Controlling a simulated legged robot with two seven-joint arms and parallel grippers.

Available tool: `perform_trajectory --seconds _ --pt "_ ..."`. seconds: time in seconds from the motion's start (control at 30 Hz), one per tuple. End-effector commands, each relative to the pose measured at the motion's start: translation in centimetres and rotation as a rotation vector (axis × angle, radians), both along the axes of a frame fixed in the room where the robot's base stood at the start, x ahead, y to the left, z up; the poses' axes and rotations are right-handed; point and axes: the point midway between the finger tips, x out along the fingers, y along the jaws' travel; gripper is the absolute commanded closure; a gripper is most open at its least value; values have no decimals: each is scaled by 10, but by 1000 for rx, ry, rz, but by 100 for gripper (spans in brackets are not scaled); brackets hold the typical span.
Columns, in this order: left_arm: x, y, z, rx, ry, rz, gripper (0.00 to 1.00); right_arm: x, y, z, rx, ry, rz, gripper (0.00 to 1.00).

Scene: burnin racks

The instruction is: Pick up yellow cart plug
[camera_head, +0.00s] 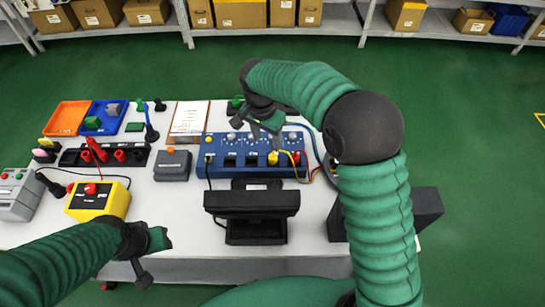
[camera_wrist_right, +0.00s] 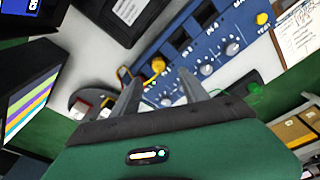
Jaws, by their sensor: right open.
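The yellow plug (camera_head: 273,158) is at the right part of the blue panel (camera_head: 225,143), with wires running off to its right. In the right wrist view the yellow plug (camera_wrist_right: 158,64) shows just beyond the fingertips, between their lines. My right gripper (camera_head: 257,127) is open and empty, over the back right part of the panel. Both its fingers (camera_wrist_right: 160,84) show apart in the wrist view, and nothing is between them. My left gripper (camera_head: 152,256) is low at the front left, away from the panel; its finger gap is unclear.
A black monitor (camera_head: 252,204) stands in front of the panel. A red plug (camera_head: 296,158) is right beside the yellow one. A yellow button box (camera_head: 98,201), orange tray (camera_head: 67,117) and blue tray (camera_head: 104,127) are left. A clipboard (camera_head: 189,118) lies behind the panel's left end.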

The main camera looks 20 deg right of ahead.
Motion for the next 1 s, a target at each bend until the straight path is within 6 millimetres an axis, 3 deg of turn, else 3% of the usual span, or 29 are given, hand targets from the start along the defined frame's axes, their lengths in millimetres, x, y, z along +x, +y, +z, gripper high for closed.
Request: perform_trajectory --seconds 0.1,0.2,0.37,0.6,0.87,1.0 --pt "0 0 1 0 0 0 64 2 -4 -32 0 5 -2 48" --pt "0 0 2 0 0 0 64 3 -6 -50 1 3 -3 48" --pt "0 0 4 0 0 0 64 5 -9 -66 0 3 -3 48" --pt "0 0 11 0 0 0 64 10 -20 -105 1 3 -3 48" --pt "0 0 10 0 0 0 64 11 -20 -112 1 -1 -3 48" --pt "0 0 10 0 0 0 64 11 -20 -112 0 0 -3 63"
